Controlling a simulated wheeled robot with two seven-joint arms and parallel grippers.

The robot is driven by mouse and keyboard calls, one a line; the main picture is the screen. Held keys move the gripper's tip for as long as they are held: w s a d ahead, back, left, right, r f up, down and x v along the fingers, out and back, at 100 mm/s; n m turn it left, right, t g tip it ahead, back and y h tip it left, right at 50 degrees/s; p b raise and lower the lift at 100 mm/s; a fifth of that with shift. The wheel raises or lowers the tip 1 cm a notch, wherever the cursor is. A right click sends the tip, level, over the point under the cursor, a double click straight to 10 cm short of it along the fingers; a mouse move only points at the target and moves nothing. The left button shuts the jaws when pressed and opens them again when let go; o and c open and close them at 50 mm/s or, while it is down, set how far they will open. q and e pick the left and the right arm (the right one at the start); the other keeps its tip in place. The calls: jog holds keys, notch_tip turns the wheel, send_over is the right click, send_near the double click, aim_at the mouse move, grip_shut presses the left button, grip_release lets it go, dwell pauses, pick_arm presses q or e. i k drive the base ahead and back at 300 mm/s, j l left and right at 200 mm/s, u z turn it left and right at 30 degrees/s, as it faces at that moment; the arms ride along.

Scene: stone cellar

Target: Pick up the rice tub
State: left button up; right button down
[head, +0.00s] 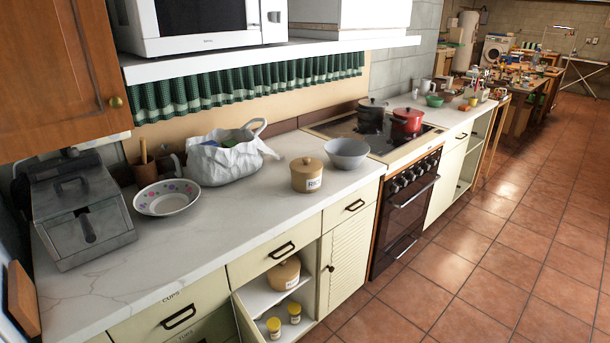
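The rice tub (306,178) is a round tan tub with a knobbed lid. It stands upright on the white marbled counter (225,235), and its pale label, partly turned to the right, seems to start with "RI". A similar tan tub (284,275) stands lower down in the open cupboard under the counter; its label is too small to read. Neither of my grippers shows in the head view.
A grey bowl (347,154) stands close right of the rice tub. A white bag (225,160), a flowered bowl (168,198) and a metal fryer (84,215) are to its left. Pots (407,121) sit on the stove. A shelf with a microwave (200,22) overhangs the counter's back. The tiled floor (490,270) is clear.

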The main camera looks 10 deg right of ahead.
aim_at(302, 184)
jog(key=i+l+u, duration=0.15)
jog(key=l, duration=0.3)
jog(key=i+l+u, duration=0.15)
jog(key=l, duration=0.35)
jog(key=i+l+u, duration=0.15)
jog(key=l, duration=0.3)
jog(key=l+u, duration=0.15)
jog(key=l, duration=0.35)
